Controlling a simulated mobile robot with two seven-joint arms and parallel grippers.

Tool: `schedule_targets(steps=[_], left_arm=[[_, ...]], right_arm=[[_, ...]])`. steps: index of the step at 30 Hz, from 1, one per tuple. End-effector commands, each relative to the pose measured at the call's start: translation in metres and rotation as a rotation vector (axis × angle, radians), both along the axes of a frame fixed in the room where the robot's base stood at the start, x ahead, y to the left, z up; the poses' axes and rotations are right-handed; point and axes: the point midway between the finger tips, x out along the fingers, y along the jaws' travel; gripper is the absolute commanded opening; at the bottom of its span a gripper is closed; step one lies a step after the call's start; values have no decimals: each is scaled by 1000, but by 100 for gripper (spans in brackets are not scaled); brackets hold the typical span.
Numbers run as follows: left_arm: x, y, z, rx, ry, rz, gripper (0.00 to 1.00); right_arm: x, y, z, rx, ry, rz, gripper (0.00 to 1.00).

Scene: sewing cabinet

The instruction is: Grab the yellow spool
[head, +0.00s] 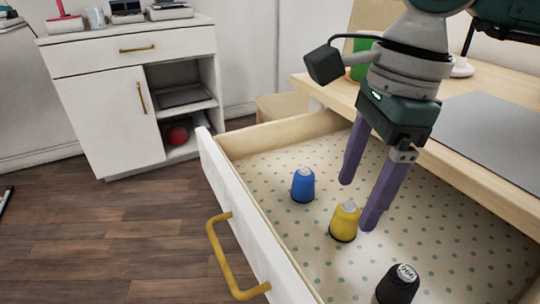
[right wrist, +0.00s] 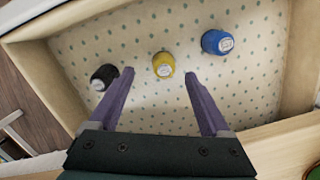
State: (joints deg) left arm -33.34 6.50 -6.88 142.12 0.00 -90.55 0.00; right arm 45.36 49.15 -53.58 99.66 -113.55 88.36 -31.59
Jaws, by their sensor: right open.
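The yellow spool (head: 344,222) stands upright in the open drawer, between a blue spool (head: 303,185) and a black spool (head: 398,285). My right gripper (head: 358,203) is open and empty above the drawer, its purple fingers pointing down near the yellow spool. In the right wrist view the yellow spool (right wrist: 163,65) lies just beyond and between the two fingertips (right wrist: 159,72). The black spool (right wrist: 104,77) is just left of the left fingertip there, and the blue spool (right wrist: 217,42) is farther to the right. My left gripper is not in view.
The drawer (head: 225,165) has a dotted lining, pale wooden walls and a gold handle (head: 232,262) on its white front. The tabletop (head: 465,165) overhangs the drawer at the right. A white cabinet (head: 110,110) stands at the left, with open floor between.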

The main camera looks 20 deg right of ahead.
Motion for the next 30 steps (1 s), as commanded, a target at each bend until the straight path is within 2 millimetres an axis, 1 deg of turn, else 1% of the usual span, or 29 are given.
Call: schedule_targets(steps=[1,6,9,12,19,30], left_arm=[[0,0,-4,0,0,0,100],[0,0,-15,1,0,-1,100],[0,1,-19,4,-1,-2,100],[0,2,-19,7,-1,-4,100],[0,3,-19,11,-1,-7,100],[0,3,-19,10,-2,-6,100]], right_arm=[[1,0,-8,1,1,-2,82],[5,0,-36,3,2,-3,82],[5,1,-48,3,2,-1,82],[5,2,-53,3,0,0,82],[5,2,-53,3,0,0,80],[5,2,-53,3,0,0,39]])
